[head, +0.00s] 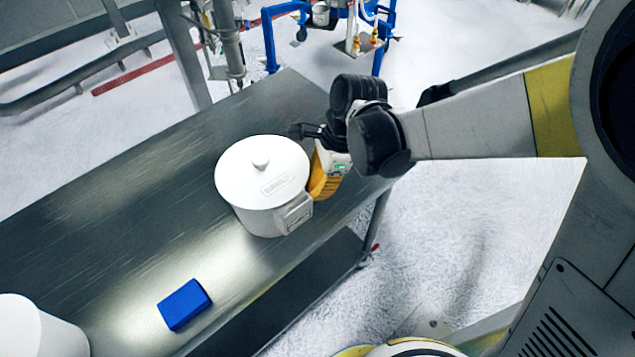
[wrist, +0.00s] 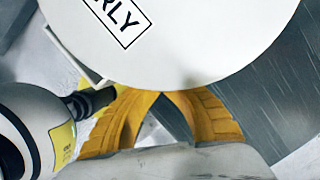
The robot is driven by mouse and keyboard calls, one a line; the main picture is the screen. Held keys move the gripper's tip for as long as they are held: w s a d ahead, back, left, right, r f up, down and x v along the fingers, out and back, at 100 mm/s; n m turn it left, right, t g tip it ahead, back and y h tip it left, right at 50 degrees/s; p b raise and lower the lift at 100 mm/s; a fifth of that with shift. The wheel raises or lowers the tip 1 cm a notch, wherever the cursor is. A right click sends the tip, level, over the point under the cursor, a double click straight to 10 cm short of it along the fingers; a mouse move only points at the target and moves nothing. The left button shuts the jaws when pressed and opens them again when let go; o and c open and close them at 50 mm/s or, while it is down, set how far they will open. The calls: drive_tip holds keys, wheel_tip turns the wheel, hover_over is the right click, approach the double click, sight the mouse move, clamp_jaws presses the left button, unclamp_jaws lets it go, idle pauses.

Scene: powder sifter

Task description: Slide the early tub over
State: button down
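The early tub (head: 262,215) is a white round tub with a knobbed lid and a side handle, standing upright on the metal table. In the wrist view its white lid (wrist: 215,40) fills the top, with the label letters "RLY" showing. My gripper (head: 318,178) is low at the tub's right side, very close to its wall; I cannot tell whether it touches. In the wrist view the yellow fingers of my gripper (wrist: 165,94) come together at the lid's edge, with nothing seen between them. The lid may hide the very tips.
The metal table (head: 130,190) is bare to the left of and behind the tub. A blue block (head: 184,305) lies near the front edge. Another white container (head: 38,335) stands at the bottom left corner. A blue-framed stand (head: 268,45) is beyond the table's far end.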

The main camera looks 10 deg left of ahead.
drive_tip(key=s+a, duration=0.3)
drive_tip(key=a, duration=0.7)
drive_tip(key=s+a, duration=0.4)
drive_tip(key=a, duration=0.6)
drive_tip(key=s+a, duration=0.3)
drive_tip(key=a, duration=0.6)
drive_tip(key=shift+s+a, duration=0.3)
drive_tip(key=shift+a, duration=0.1)
